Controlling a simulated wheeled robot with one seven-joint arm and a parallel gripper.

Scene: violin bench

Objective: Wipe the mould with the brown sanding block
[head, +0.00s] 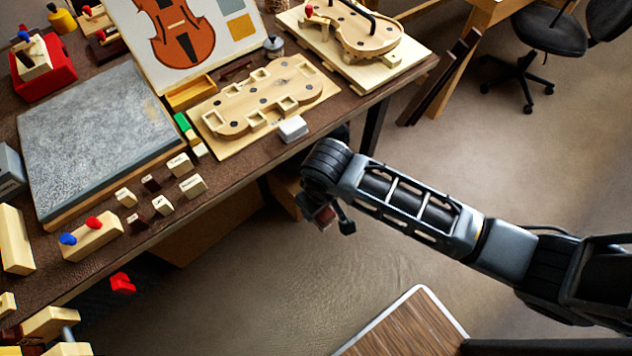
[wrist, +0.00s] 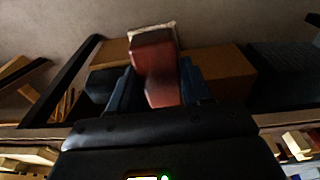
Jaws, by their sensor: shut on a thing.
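The brown sanding block (wrist: 155,68) is reddish-brown and stands between my gripper's fingers (wrist: 160,88) in the wrist view, with a pale strip at its far end. In the head view my gripper (head: 330,217) hangs off the front edge of the bench, with a small part of the block (head: 324,216) showing. The mould (head: 250,112) looks like the pale violin-shaped wooden board with square cut-outs, lying flat on the bench. My gripper is to the right of and nearer than it, apart from it.
A white block (head: 293,129) sits at the mould's near right edge. Small labelled blocks (head: 193,186) and a grey slab (head: 90,135) lie to the left. A second violin form (head: 357,32) is at the back right.

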